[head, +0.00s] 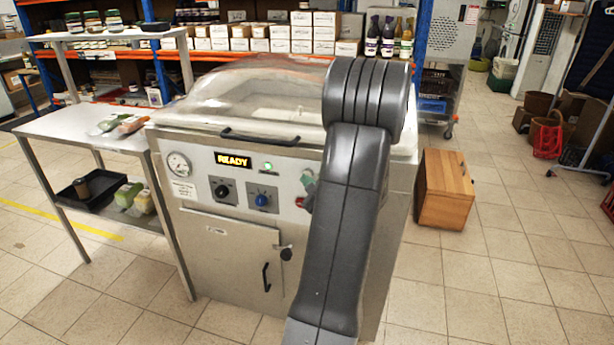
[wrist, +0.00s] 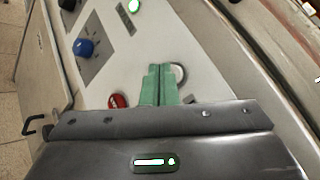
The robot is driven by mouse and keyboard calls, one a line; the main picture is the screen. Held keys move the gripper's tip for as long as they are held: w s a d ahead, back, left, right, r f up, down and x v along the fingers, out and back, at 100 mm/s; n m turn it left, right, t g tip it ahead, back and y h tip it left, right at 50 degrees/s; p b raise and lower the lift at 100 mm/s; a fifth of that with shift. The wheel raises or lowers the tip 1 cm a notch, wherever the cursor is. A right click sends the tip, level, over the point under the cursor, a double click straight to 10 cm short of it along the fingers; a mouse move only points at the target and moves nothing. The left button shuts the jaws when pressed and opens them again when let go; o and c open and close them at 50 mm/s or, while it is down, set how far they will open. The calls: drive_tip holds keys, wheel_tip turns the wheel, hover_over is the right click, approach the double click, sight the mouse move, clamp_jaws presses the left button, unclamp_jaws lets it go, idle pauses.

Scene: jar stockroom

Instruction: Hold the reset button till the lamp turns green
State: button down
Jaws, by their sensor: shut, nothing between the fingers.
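The steel machine's front panel (head: 240,195) has a lit display (head: 233,160) reading READY. Beside it the small lamp (head: 267,166) glows green; it also shows at the top of the wrist view (wrist: 134,6). In the wrist view my gripper (wrist: 160,70) has its green fingers shut together, empty, over the panel. A pale round button (wrist: 180,73) sits just right of the fingertips, partly hidden by them. I cannot tell whether they touch it. A red button (wrist: 117,101) is left of the fingers. No button label is readable. My arm hides the panel's right end in the head view.
The panel also carries a gauge (head: 178,164), a black knob (head: 221,190) and a blue knob (head: 262,199). A clear domed lid (head: 245,95) covers the machine top. A steel table (head: 75,125) stands at left, a wooden box (head: 444,190) at right.

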drive_tip(key=shift+w+d, duration=0.15)
drive_tip(key=shift+w, duration=0.25)
idle(1.9)
drive_tip(key=shift+s+b, duration=0.15)
drive_tip(key=shift+b, duration=0.2)
idle(4.4)
drive_tip(key=shift+s+a+b, duration=0.3)
drive_tip(key=shift+s+b, duration=0.15)
drive_tip(key=shift+s, duration=0.25)
